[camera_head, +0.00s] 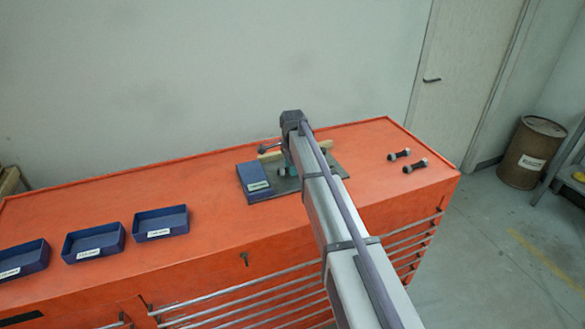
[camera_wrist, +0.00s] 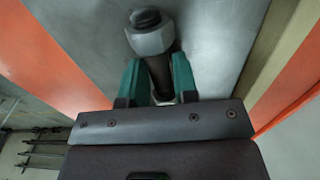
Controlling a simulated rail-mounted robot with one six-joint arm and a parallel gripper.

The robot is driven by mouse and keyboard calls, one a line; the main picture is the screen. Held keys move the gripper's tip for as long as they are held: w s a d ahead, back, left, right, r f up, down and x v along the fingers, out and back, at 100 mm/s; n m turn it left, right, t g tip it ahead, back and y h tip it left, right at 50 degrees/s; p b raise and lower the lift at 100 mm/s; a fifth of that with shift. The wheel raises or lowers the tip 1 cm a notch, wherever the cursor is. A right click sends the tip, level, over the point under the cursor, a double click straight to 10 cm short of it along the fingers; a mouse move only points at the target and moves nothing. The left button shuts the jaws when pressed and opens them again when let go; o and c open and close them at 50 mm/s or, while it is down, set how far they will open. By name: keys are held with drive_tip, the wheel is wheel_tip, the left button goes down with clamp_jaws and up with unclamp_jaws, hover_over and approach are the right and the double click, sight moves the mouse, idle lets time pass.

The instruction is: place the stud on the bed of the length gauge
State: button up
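A dark stud (camera_wrist: 160,74) with a pale hex nut (camera_wrist: 150,38) at its far end lies between the teal fingers of my gripper (camera_wrist: 157,75) in the wrist view. The fingers appear to press on its shaft from both sides. Its near end is partly hidden by my gripper. Behind it is a grey metal surface (camera_wrist: 215,35). In the head view my arm hides much of the grey plate (camera_head: 286,187) on the orange cabinet. A pale nut end (camera_head: 282,172) shows beside the arm, low over that plate. I cannot tell whether the stud touches the surface or which part is the gauge bed.
Two more studs (camera_head: 399,155) (camera_head: 415,166) lie on the orange cabinet top (camera_head: 220,215) to the right. A blue labelled tray (camera_head: 253,170) is at the plate's left. A pale bar (camera_head: 270,155) lies behind. Several blue bins (camera_head: 160,222) line the left front.

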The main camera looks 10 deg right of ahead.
drive_tip(key=o, duration=0.3)
drive_tip(key=shift+r, duration=0.1)
wheel_tip(320, 180, up, 12)
drive_tip(key=r+p, duration=0.1)
drive_tip(key=p, duration=1.2)
drive_tip(key=s+n, duration=1.6)
drive_tip(key=s, duration=1.9)
wheel_tip(320, 180, down, 10)
drive_tip(key=w+b, duration=0.1)
drive_tip(key=b, duration=0.8)
drive_tip(key=shift+r, duration=0.25)
